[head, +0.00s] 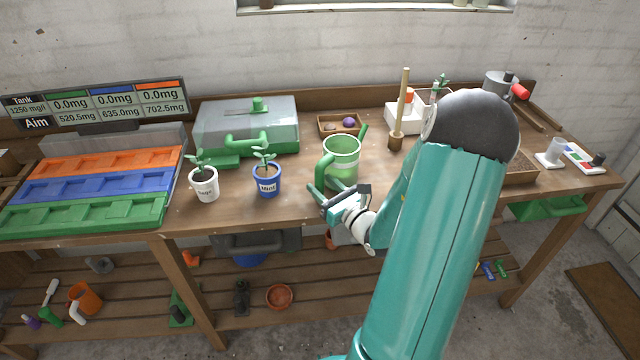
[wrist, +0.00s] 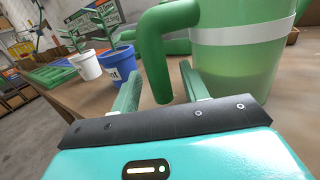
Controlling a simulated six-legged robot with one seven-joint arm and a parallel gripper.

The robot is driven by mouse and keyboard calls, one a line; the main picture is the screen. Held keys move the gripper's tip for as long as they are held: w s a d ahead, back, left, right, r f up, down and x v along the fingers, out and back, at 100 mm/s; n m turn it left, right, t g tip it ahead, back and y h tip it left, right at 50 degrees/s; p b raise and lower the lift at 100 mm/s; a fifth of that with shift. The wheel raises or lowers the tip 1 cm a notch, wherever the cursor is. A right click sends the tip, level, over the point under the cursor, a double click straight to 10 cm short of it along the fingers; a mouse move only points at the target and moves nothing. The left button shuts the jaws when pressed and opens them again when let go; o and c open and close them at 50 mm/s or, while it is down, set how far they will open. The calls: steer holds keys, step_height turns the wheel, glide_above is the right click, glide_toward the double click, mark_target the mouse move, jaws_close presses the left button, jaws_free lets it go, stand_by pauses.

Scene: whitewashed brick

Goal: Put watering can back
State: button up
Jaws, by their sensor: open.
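The green watering can (head: 343,160) stands upright on the wooden bench top, right of the blue Mint pot. It has a see-through body with a pale band, a thick handle on its left and a thin spout at the upper right. My gripper (head: 330,196) is at the bench's front edge, just in front of the can. In the wrist view the open gripper (wrist: 160,90) has one finger on each side of the lower end of the can's handle (wrist: 160,50). The can's body (wrist: 238,50) is right of the fingers. I cannot tell whether a finger touches the handle.
The Mint pot (head: 267,183) and white Sage pot (head: 204,186) stand left of the can. A green-handled case (head: 247,125) and a small wooden tray (head: 340,124) lie behind. A wooden stick on a stand (head: 396,138) is right of the can. Bare bench (head: 300,200) lies between Mint and can.

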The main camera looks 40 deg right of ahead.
steer(key=s, duration=1)
steer(key=w+a+r+n+g+y, duration=0.1)
steer(key=a+r+n+g+y, duration=0.2)
steer(key=a+n+g+y, duration=0.65)
steer(key=a+r+n+g+y, duration=0.2)
steer(key=a+n+g, duration=0.2)
steer(key=a+n, duration=1.05)
steer(key=s+a+r+n+g+h, duration=0.25)
steer(key=s+a+n+h, duration=0.2)
steer(key=a, duration=0.25)
step_height(320, 180, up, 8)
steer(key=s+n+t+h, duration=0.1)
steer(key=n+t+h, duration=0.1)
steer(key=n+h, duration=0.4)
steer(key=shift+s+d+n+t, duration=0.2)
steer(key=shift+s+n+t, duration=0.1)
steer(key=shift+n, duration=0.75)
